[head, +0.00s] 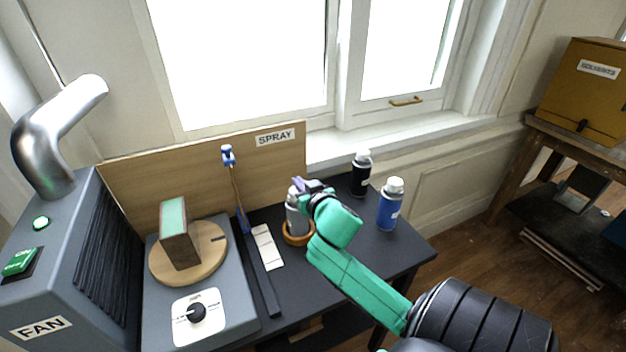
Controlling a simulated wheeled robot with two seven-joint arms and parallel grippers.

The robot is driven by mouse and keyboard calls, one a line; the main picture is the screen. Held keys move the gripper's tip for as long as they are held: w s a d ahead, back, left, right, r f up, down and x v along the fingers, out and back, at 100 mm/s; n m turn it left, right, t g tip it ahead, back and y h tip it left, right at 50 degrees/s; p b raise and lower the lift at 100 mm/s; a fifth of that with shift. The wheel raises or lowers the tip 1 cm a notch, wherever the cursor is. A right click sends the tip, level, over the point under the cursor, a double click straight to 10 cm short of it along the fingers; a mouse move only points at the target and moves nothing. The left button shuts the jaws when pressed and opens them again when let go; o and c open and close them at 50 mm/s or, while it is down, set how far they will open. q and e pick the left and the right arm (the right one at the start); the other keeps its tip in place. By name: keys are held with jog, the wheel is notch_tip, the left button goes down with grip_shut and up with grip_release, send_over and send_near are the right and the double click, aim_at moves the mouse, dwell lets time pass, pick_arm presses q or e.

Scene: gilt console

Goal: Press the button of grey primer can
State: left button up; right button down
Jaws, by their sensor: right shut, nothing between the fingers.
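The grey primer can (291,220) stands upright in a round wooden ring (297,240) on the dark table. My right gripper (298,185) is shut and empty at the top of the can. The gripper and wrist hide the right side of the can and most of its top, so I cannot tell whether the fingertips touch the button. My right arm reaches in from the lower right. My left gripper is not in view.
A black can (360,175) and a blue can (390,206) stand right of the gripper. A turntable (212,246) with a block (177,236), a fan box (62,260) and a SPRAY board (150,180) are at left. A pale strip (267,247) lies beside the can.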

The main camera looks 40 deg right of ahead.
pick_arm(q)
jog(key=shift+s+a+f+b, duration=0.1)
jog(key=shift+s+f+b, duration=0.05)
jog(key=shift+b, duration=0.95)
pick_arm(e)
jog(key=r+v, duration=0.1)
jog(key=v, duration=0.9)
jog(key=shift+s+a, duration=0.15)
jog(key=shift+s, duration=0.1)
jog(key=shift+w, duration=0.1)
